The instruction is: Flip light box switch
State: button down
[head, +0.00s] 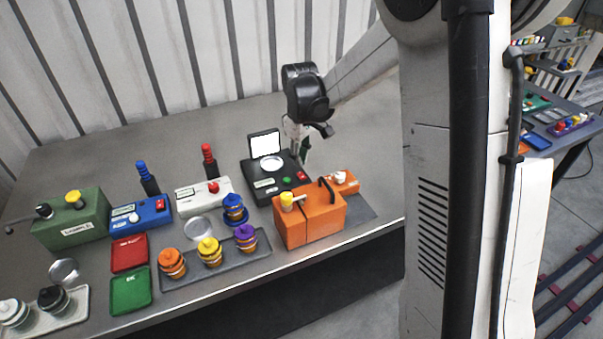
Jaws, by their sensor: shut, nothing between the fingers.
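The light box (262,188) is a black box on the table with a raised white panel (265,145) at its back and a round pale disc (271,164) on top. A small red switch (302,176) sits near its right front, with a small green spot (287,180) beside it. My gripper (303,156) points down at the right rear of the light box, to the right of the white panel. It is shut and empty. Its fingertips are small and partly dark in this view, and I cannot tell whether they touch the box.
An orange box (318,219) with a yellow knob and black handle stands right in front of the light box. To the left are a white box (190,198), a blue box (127,216) and a tray (222,266) of coloured jars. The table behind is clear.

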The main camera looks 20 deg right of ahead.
aim_at(300, 175)
jog(key=shift+r+p, duration=0.75)
jog(key=shift+r, duration=1.05)
jog(key=shift+s+r, duration=0.2)
jog(key=s+a+r+m+t+b, duration=0.25)
jog(key=s+r, duration=0.25)
jog(key=s, duration=0.5)
jog(key=s+a+r+m+t+b, duration=0.1)
jog(key=s+r+m+t, duration=0.2)
jog(key=s, duration=0.7)
jog(key=s+f+m+t, duration=0.1)
jog(key=s, duration=0.6)
jog(key=shift+a+t+b, duration=0.25)
jog(key=shift+t+b, duration=0.1)
jog(key=shift+b, duration=0.1)
jog(key=shift+f, duration=0.1)
